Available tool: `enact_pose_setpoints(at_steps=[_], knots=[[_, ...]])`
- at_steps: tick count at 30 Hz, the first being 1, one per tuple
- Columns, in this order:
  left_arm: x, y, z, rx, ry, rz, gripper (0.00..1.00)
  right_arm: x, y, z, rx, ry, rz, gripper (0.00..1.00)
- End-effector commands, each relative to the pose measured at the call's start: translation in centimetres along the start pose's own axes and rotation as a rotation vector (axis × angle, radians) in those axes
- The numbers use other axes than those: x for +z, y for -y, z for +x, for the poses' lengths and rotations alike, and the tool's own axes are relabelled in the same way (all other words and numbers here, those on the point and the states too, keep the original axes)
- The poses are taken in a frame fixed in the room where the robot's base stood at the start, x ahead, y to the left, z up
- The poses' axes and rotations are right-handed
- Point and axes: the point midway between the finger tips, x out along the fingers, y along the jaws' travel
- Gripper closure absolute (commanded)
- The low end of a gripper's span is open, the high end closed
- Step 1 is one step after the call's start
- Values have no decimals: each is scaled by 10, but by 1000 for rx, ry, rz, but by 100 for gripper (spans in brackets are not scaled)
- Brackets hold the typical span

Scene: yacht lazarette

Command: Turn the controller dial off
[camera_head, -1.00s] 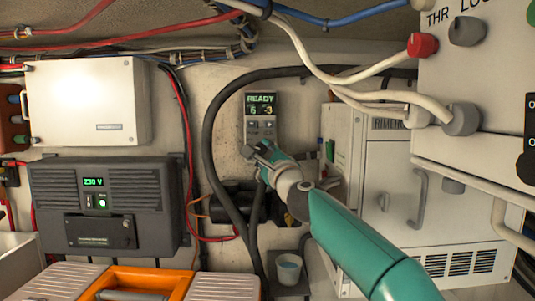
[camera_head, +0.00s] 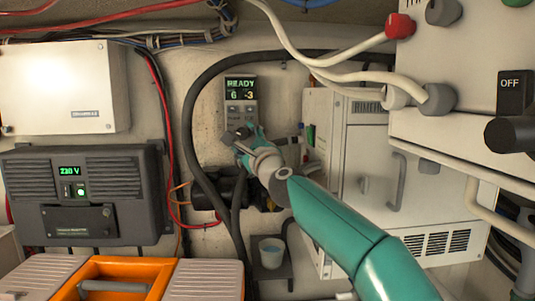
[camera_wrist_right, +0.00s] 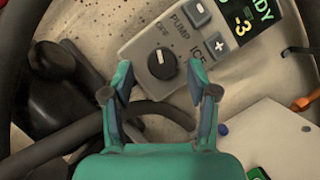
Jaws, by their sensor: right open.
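The controller (camera_head: 240,88) is a grey panel on the back wall with a lit display reading READY, 6 and -3. In the right wrist view its dial (camera_wrist_right: 162,64) is a round black knob with a short white pointer mark, near the labels OFF, PUMP and ICE. In the head view the right gripper (camera_head: 240,136) covers the controller's lower part. My left gripper is not in view.
A thick black hose (camera_head: 196,130) arches around the controller. A white cabinet (camera_head: 365,165) stands to the right, a dark 230 V unit (camera_head: 88,190) to the left. A small cup (camera_head: 271,252) sits below, an orange toolbox (camera_head: 120,270) at front left.

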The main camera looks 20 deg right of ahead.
Motion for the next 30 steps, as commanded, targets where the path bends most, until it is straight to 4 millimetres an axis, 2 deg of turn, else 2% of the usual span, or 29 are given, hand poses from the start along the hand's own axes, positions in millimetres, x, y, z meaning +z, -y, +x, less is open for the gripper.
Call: enact_pose_setpoints(at_steps=[8,24,30], knots=[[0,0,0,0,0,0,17,1,0,-20,2,6,-2,41],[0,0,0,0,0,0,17,12,16,-116,1,9,0,41],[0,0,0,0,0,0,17,14,20,-138,2,7,1,41]])
